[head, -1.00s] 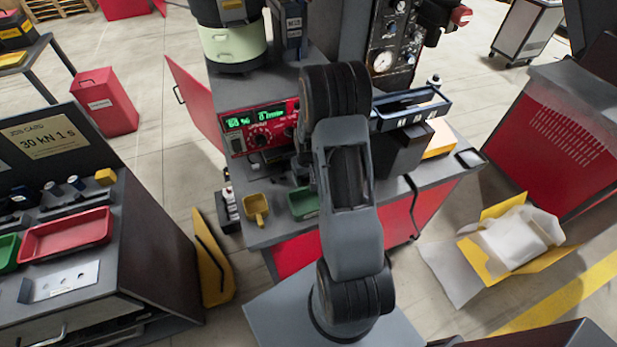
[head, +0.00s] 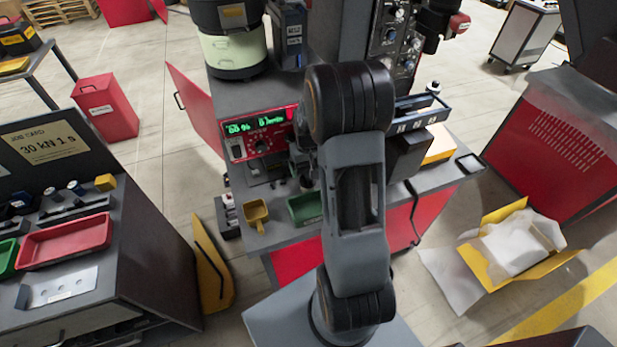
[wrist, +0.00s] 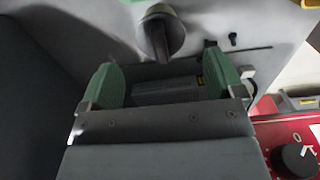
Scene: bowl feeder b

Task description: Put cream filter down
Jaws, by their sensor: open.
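My gripper (wrist: 162,84) is in the wrist view, with two green fingertips spread apart. A dark grey block (wrist: 168,92) with a small yellow mark shows between or just beyond them; I cannot tell whether it touches either finger. A dark round knob (wrist: 160,35) stands out from a grey surface past the fingertips. I cannot make out the cream filter for certain in either view. In the head view my arm hides most of the gripper and the area right around it, near the red control panel (head: 262,132).
The bench holds a yellow scoop (head: 256,213) and a green tray (head: 305,207) near its front edge. A pale green bowl feeder base (head: 236,50) stands behind. A red door (head: 192,105) hangs open at left. A side bench with a red tray (head: 65,241) is at far left.

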